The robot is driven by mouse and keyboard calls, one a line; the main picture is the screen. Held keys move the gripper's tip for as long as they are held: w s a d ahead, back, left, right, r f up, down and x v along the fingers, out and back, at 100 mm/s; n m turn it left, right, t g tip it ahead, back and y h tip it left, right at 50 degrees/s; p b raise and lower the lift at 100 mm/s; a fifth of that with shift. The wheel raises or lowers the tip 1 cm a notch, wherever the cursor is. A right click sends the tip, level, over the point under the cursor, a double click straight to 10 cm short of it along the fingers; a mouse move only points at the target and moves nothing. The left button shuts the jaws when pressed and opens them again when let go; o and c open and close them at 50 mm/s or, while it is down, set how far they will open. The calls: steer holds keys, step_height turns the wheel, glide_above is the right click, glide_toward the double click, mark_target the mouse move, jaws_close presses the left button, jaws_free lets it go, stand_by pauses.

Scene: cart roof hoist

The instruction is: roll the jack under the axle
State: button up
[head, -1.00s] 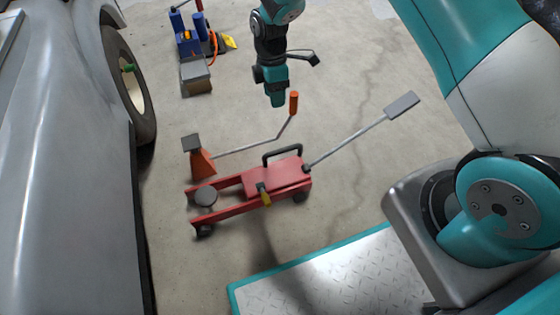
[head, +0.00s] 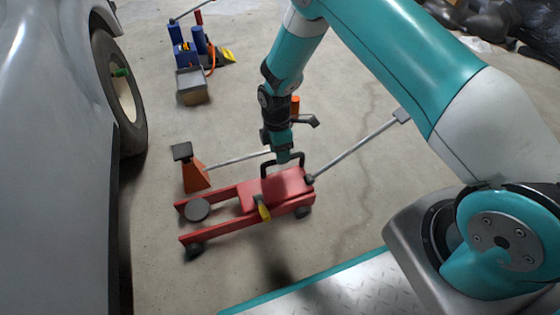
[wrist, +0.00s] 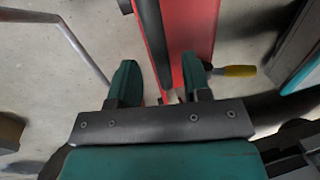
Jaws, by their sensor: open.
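The red floor jack (head: 276,190) stands on the concrete floor, its round saddle (head: 197,209) pointing left toward the grey car (head: 55,170). Its black carry handle (head: 300,157) rises from the body, and a long lever with a grey end runs up to the right. My gripper (head: 284,158) is open just above the jack at the carry handle. In the wrist view my open fingers (wrist: 162,88) straddle the dark handle bar (wrist: 152,45) over the red body (wrist: 190,30). I cannot tell whether they touch it. The axle is hidden under the car.
An orange jack stand (head: 193,172) is just behind the saddle end of the jack. The car's wheel (head: 122,92) is at upper left. A blue device (head: 190,52) and a box (head: 193,86) stand farther back. Bare floor lies between jack and car.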

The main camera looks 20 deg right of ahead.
steer(key=shift+s+f, duration=0.15)
steer(key=shift+f, duration=0.65)
jaws_close()
